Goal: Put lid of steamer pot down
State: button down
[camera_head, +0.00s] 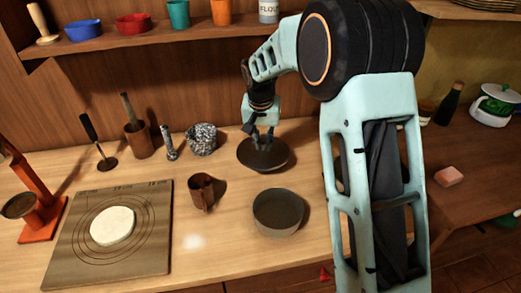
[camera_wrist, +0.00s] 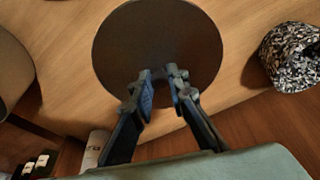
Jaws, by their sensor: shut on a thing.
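The lid (camera_head: 252,160) is a dark, flat round disc over the back middle of the wooden counter. It also fills the upper middle of the wrist view (camera_wrist: 150,40). My gripper (camera_head: 263,143) comes down on the lid from above.
A speckled stone mortar (camera_head: 202,139) and its pestle (camera_head: 170,142) stand left of the lid. A brown cup (camera_head: 202,191) stands left of the pot. A board with dough (camera_head: 112,226) lies at left. A shelf (camera_head: 150,42) with bowls hangs above.

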aim_at(261, 152)
jog(key=shift+w+a+f, duration=0.2)
jog(key=shift+w+f, duration=0.25)
jog(key=shift+f, duration=0.1)
jog(key=shift+w+a+f, duration=0.15)
jog(key=shift+w+f, duration=0.3)
jog(key=shift+f, duration=0.1)
jog(key=shift+s+x, duration=0.15)
jog(key=shift+x, duration=0.65)
jog(key=shift+s+x, duration=0.15)
jog(key=shift+x, duration=0.6)
jog(key=shift+f, duration=0.15)
jog(key=shift+f, duration=0.15)
jog(key=c, duration=1.9)
grip_release()
